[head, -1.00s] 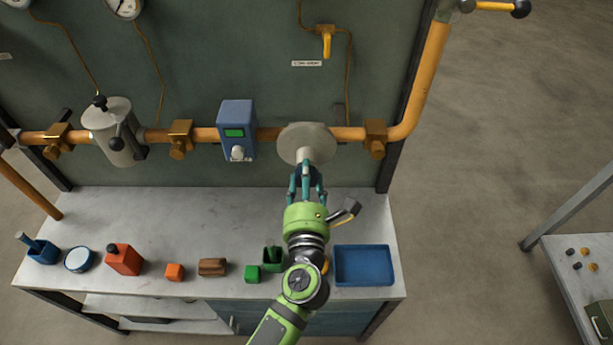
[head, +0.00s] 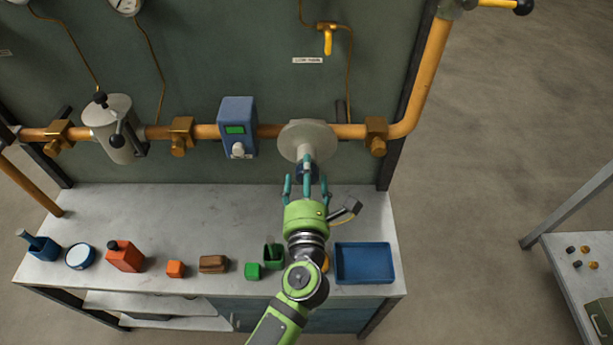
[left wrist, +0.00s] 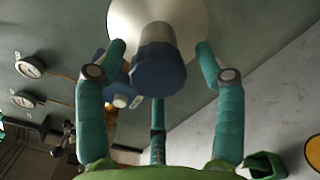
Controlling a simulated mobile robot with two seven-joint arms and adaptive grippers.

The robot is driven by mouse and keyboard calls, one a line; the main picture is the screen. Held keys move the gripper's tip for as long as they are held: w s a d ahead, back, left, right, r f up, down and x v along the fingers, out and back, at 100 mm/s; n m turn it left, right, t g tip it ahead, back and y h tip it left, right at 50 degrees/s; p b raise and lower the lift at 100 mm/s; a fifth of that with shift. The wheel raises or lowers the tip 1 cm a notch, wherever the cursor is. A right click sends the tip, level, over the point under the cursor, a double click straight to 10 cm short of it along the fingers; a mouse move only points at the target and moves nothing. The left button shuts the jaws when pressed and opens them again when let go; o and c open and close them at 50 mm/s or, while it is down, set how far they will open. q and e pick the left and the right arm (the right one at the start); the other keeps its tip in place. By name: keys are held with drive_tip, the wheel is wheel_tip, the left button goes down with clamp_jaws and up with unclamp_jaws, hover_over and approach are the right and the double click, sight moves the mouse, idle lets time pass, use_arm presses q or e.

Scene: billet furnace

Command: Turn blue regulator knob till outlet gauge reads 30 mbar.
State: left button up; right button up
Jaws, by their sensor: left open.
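The blue regulator knob (head: 299,171) sits on the underside of the round grey regulator body (head: 297,140) on the orange pipe. In the left wrist view the knob (left wrist: 158,72) is dark blue and faceted, in front of the pale disc of the regulator (left wrist: 185,15). My left gripper (head: 306,180) is open, its teal fingers spread around the knob; I see gaps between the side fingers and the knob. Gauges (head: 125,5) are cut off at the top of the head view and show small in the left wrist view (left wrist: 30,66); their readings are not legible. My right gripper is not in view.
A blue box with a green display (head: 237,128) hangs on the pipe left of the regulator. The bench (head: 170,215) below holds a blue tray (head: 364,264), a red bottle (head: 124,256) and several small blocks. A yellow-handled valve (head: 327,40) is above.

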use_arm(q)
drive_tip(key=s, duration=1.2)
drive_tip(key=s+a+f+m+g+h+b, duration=0.1)
drive_tip(key=s+f+m+g+h+b, duration=0.15)
drive_tip(key=f+m, duration=1.15)
drive_tip(key=s+a+f+m+g+h+b, duration=0.15)
drive_tip(key=f+m+g+b, duration=0.4)
drive_tip(key=f, duration=1.65)
drive_tip(key=s+a+f+m+g+b, duration=0.1)
drive_tip(key=s+a+f+m, duration=0.25)
drive_tip(key=f, duration=0.25)
drive_tip(key=s+a+f+m+g+y, duration=0.1)
drive_tip(key=s+a+f+m+g, duration=0.15)
drive_tip(key=s+f, duration=0.35)
drive_tip(key=s+a+f+m+g+b, duration=0.1)
drive_tip(key=s+a+f+m, duration=0.25)
drive_tip(key=f, duration=0.35)
drive_tip(key=s+a+f+m+g+y+b, duration=0.1)
drive_tip(key=s+a+f+g, duration=0.1)
drive_tip(key=s+a, duration=0.3)
drive_tip(key=s+a+f+m+g+y+b, duration=0.1)
drive_tip(key=s+a+f+m+g+y, duration=0.1)
drive_tip(key=s+a+f, duration=0.3)
drive_tip(key=shift+s+f, duration=0.3)
drive_tip(key=shift+s, duration=0.9)
